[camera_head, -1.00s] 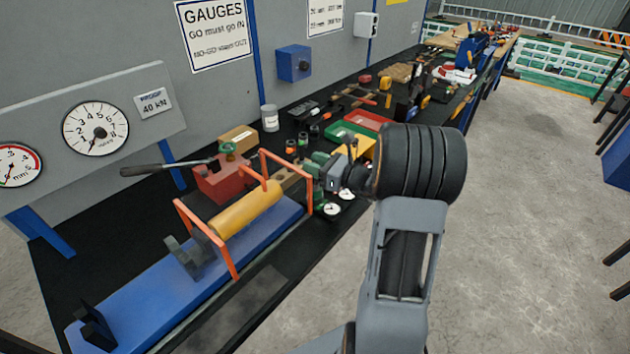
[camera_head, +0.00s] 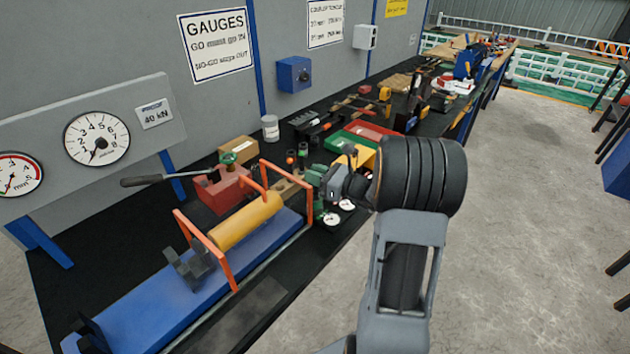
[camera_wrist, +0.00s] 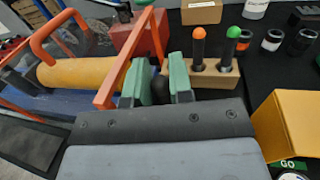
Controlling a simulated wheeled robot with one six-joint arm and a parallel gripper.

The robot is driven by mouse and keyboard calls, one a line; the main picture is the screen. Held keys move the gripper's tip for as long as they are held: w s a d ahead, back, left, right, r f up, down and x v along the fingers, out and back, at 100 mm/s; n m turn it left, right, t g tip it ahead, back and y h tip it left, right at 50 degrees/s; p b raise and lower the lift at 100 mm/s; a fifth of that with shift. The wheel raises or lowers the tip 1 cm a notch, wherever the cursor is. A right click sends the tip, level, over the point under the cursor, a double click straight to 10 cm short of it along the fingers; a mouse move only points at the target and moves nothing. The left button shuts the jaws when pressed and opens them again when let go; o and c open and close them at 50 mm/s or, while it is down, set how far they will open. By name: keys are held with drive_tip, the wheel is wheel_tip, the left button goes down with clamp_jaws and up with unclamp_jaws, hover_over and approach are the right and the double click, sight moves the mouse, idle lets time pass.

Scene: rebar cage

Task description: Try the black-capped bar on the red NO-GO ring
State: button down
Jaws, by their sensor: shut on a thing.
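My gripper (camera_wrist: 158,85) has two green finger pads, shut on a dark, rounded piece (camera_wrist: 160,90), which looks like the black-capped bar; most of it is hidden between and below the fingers. In the head view my gripper (camera_head: 325,182) is above the bench, just right of the orange frame. A light wooden block (camera_wrist: 205,82) is just beyond the fingers. An orange-capped bar (camera_wrist: 198,48) and a green-capped bar (camera_wrist: 229,48) stand upright in it. A green GO label (camera_wrist: 287,165) shows at the lower right of the wrist view. I cannot make out the red NO-GO ring.
An orange guard frame (camera_wrist: 130,60) stands close left of my fingers, beside a yellow cylinder (camera_head: 245,220) on a blue base. A yellow box (camera_wrist: 290,125) is close on the right. Several dark cups (camera_wrist: 272,40) stand behind. Green (camera_head: 345,142) and red (camera_head: 370,131) trays lie farther along.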

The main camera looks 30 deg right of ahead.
drive_tip(key=shift+r, duration=0.4)
wheel_tip(320, 180, up, 2)
drive_tip(key=shift+r, duration=0.1)
drive_tip(key=s+d+r, duration=0.6)
drive_tip(key=s+r, duration=0.4)
drive_tip(key=s, duration=0.1)
drive_tip(key=w+d+f+p, duration=0.1)
drive_tip(key=w+f+p, duration=0.2)
drive_tip(key=w+p, duration=0.5)
drive_tip(key=w, duration=0.6)
drive_tip(key=shift+w+d+p, duration=0.15)
drive_tip(key=shift+p, duration=0.2)
drive_tip(key=shift+f, duration=0.15)
